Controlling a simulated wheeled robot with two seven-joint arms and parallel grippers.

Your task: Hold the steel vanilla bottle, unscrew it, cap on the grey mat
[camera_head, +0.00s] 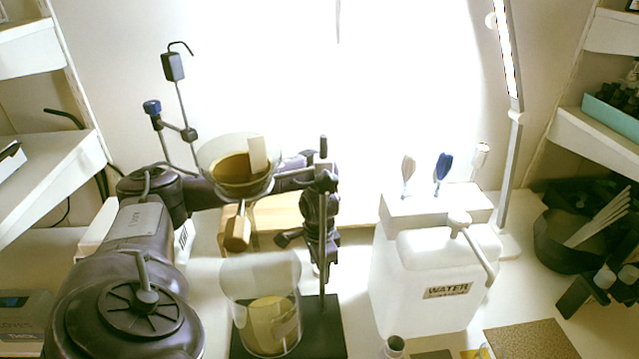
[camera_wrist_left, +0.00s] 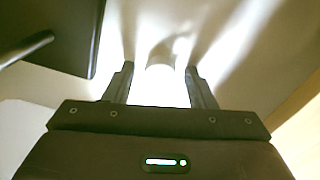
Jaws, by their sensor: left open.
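My left arm comes in from the left, and its gripper (camera_head: 312,170) is partly hidden behind the glass funnel and the stand. In the left wrist view my left gripper (camera_wrist_left: 160,72) is open, its two dark fingers spread against strong glare. A pale rounded patch shows between the fingertips; I cannot tell what it is. A small container with a dark top (camera_head: 394,345) is cut off at the bottom edge; I cannot tell whether it is the steel vanilla bottle. No grey mat or label can be made out with certainty. My right gripper is not in view.
A glass funnel (camera_head: 238,165) hangs on the clamp stand (camera_head: 322,215) above a beaker (camera_head: 262,285). A white water container (camera_head: 430,285) stands right of them. A cork-coloured mat (camera_head: 530,342) lies at the lower right. A dark bin (camera_head: 570,240) and shelves line the sides.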

